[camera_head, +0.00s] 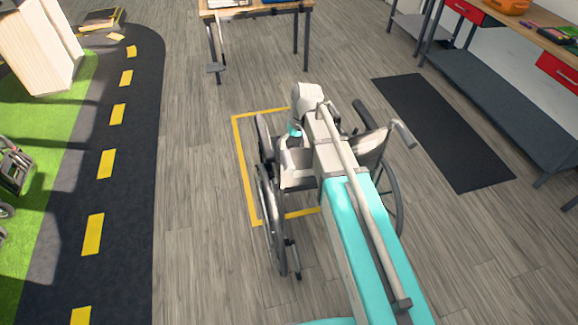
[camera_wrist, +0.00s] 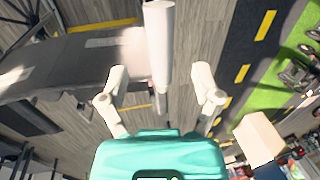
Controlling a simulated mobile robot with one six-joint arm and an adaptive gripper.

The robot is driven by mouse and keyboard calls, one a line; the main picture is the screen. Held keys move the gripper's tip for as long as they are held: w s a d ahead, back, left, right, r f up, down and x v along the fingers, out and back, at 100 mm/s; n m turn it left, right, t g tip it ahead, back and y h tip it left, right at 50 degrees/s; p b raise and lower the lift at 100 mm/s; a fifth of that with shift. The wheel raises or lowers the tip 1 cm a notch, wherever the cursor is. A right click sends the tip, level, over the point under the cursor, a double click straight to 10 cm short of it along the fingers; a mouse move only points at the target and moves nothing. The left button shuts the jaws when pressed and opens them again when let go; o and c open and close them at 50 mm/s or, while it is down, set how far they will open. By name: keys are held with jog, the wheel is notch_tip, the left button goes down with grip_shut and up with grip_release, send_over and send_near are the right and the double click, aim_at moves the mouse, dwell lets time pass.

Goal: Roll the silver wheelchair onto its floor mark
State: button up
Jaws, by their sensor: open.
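The silver wheelchair (camera_head: 298,181) stands upright on the floor, with dark wheels and a pale grey back; my arm covers part of it. Its floor mark is a yellow outline (camera_head: 242,165). The wheelchair overlaps this mark, with the mark's left strip bare and the wheels reaching beyond its near edge. My gripper (camera_head: 293,141) points down at the left side of the wheelchair's back. In the wrist view my gripper (camera_wrist: 160,73) is open, with a pale bar of the wheelchair (camera_wrist: 158,45) between its fingers. I cannot tell whether they touch it.
A small table (camera_head: 258,9) stands beyond the mark. A black mat (camera_head: 443,130) and a workbench with red drawers (camera_head: 520,80) are at the right. A dark road strip with yellow dashes (camera_head: 130,160) runs down the left. The grey floor between the strip and the mark is clear.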

aim_at(289, 160)
jog(key=shift+s+a+f+b, duration=0.1)
jog(key=shift+a+f+b, duration=0.15)
jog(key=shift+f+b, duration=1.05)
jog(key=shift+s+a+f+b, duration=0.1)
jog(key=shift+a+f+b, duration=0.15)
jog(key=shift+f+b, duration=1)
jog(key=shift+a+f+b, duration=0.25)
jog(key=shift+f+b, duration=0.9)
jog(key=shift+f, duration=0.3)
